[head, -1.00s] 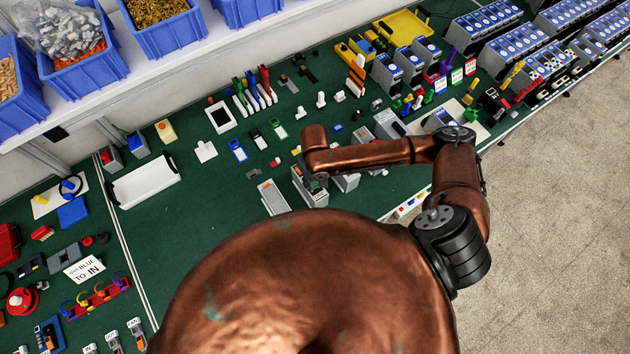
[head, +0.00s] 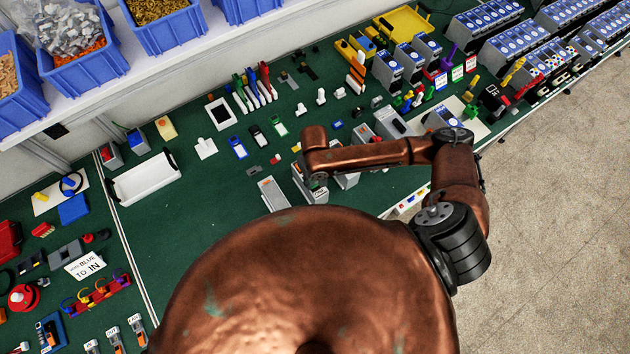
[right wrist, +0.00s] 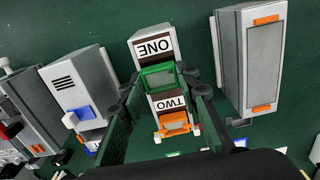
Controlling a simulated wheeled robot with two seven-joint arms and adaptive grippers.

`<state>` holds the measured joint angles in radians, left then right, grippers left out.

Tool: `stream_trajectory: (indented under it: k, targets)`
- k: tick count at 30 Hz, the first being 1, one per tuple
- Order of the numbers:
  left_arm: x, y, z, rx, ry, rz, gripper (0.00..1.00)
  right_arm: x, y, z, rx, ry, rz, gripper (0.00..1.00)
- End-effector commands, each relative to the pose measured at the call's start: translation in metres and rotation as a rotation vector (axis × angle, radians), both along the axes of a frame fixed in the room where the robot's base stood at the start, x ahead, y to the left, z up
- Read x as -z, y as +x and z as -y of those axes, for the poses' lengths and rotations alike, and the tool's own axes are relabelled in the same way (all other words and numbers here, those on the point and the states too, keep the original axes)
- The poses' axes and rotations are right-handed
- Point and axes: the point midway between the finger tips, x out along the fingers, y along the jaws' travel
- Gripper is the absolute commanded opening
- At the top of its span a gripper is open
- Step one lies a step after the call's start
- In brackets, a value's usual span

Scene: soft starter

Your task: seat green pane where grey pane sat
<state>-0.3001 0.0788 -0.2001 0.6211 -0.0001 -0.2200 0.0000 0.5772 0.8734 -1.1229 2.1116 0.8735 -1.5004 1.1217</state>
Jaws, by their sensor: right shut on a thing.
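In the right wrist view my right gripper (right wrist: 158,84) is shut on a green-framed pane (right wrist: 158,68). The pane is at a grey device (right wrist: 145,35) whose face bears the labels ONE and TWO, with an orange part at the near end. The pane lies between the two labels; I cannot tell whether it is seated or just above the face. In the head view my forearm and wrist hide most of the right gripper (head: 314,182) and the device. A dark grey-framed piece (head: 258,138) lies on the green bench between a blue-framed and a green-framed piece. My left gripper is out of view.
A tall grey device (right wrist: 262,60) stands close on the right of the gripper, and a grey one with a blue part (right wrist: 78,85) on the left. A white tray (head: 145,179) and several small parts lie on the bench (head: 215,195). Blue bins (head: 165,25) stand on the shelf.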

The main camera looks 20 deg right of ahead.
Motion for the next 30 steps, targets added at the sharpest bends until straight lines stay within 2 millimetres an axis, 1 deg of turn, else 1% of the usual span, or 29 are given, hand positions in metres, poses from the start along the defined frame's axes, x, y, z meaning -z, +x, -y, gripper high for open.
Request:
stream_trajectory:
  k: [14, 15, 21, 24, 29, 30]
  targets:
    - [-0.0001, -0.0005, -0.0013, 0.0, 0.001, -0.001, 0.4, 0.0057, -0.0001, -0.0003, 0.0, 0.0, 0.0, 0.17]
    - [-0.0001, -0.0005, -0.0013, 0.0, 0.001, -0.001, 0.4, 0.0057, -0.0002, -0.0003, 0.0, 0.0, 0.0, 0.3]
    - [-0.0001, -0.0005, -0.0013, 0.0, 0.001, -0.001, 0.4, 0.0057, -0.0002, -0.0001, 0.0, 0.0, 0.0, 0.44]
    - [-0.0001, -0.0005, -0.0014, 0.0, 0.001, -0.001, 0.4, 0.0057, -0.0002, 0.0, 0.0, 0.0, 0.0, 0.5]
    - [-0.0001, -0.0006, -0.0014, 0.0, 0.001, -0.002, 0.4, 0.0056, -0.0001, 0.0001, 0.0, 0.0, 0.0, 0.5]
    - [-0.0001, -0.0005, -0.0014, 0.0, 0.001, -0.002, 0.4, 0.0057, -0.0002, 0.0001, 0.0, 0.0, 0.0, 0.51]
